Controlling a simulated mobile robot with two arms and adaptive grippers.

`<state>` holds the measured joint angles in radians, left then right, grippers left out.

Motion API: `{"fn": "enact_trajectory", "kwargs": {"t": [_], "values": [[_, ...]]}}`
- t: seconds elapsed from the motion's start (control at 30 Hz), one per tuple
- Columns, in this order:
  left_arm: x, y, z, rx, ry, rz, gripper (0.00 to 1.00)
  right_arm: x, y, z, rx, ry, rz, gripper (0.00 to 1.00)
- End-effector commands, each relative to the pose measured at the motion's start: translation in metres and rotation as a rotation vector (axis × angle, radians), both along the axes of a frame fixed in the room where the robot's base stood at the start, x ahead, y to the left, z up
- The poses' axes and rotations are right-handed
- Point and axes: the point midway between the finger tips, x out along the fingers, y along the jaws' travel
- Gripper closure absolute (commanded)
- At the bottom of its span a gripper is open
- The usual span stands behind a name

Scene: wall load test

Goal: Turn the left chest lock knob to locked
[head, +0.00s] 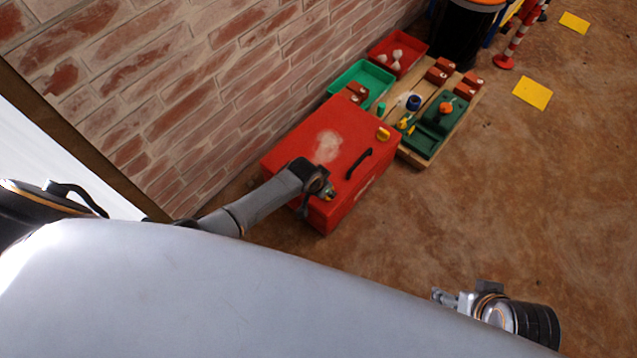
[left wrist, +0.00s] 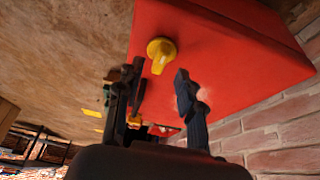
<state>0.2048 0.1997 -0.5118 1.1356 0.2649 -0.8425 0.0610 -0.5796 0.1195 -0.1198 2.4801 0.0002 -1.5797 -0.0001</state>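The red chest (head: 300,150) stands on the ground beside the brick wall and fills the top of the left wrist view (left wrist: 225,60). In the head view this knob (head: 328,196) is partly hidden by my left gripper (head: 320,188). My left gripper's fingers (left wrist: 160,72) are open, one on each side, with the knob just beyond the tips; contact is not visible. A second yellow knob (head: 383,133) is at the lid's other end. My right gripper (head: 443,297) is away from the chest.
Beyond the chest are a green tray (head: 350,75), a red tray (head: 377,49) and a wooden board (head: 466,95) with a green case (head: 425,142). The brick wall (head: 170,90) is close.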

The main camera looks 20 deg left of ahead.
Motion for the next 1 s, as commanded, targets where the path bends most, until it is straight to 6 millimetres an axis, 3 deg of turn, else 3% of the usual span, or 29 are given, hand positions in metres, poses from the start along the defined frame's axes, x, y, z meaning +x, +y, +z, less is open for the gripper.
{"fn": "enact_trajectory", "kwargs": {"t": [0.3, 0.5, 1.0], "values": [[-0.019, 0.007, 0.048, 0.0, -0.001, 0.0, 0.62, 0.0, 0.0, 0.0, 0.0, 0.001, 0.001, 0.22], [-0.027, 0.01, 0.069, 0.0, 0.0, 0.001, 0.62, 0.0, 0.0, 0.0, 0.0, 0.001, 0.001, 0.22], [-0.03, 0.011, 0.077, 0.0, 0.001, 0.001, 0.62, 0.0, 0.0, 0.0, 0.0, 0.001, 0.001, 0.22]]}}
